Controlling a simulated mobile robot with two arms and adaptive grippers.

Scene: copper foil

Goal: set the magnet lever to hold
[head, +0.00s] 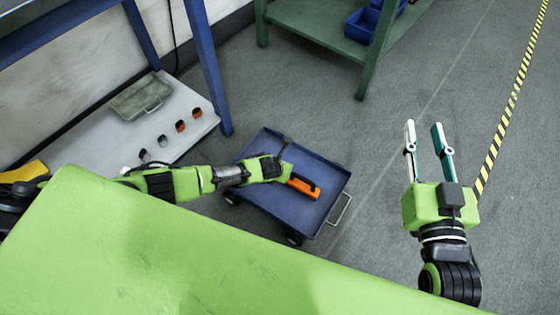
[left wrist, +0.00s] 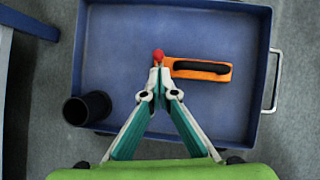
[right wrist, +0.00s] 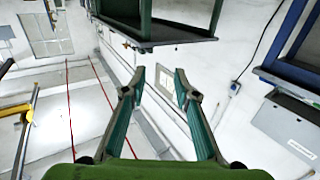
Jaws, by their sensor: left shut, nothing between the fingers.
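The magnet is an orange block with a black handle (left wrist: 200,67); it lies on the blue trolley's tray (left wrist: 235,110). It also shows in the head view (head: 304,187). A red-tipped lever (left wrist: 157,54) shows at the magnet's left end in the left wrist view. My left gripper (left wrist: 158,70) is shut and empty, its tips appearing right at the lever; I cannot tell whether they touch it. In the head view the left gripper is over the tray, and the lever cannot be made out. My right gripper (head: 424,128) is open and empty, right of the trolley.
The trolley has a metal handle (head: 339,209) on its right side and black wheels. A white board (head: 100,135) with small parts lies to the left. A green shelf (head: 320,25) with blue bins stands at the back. The floor between trolley and right gripper is clear.

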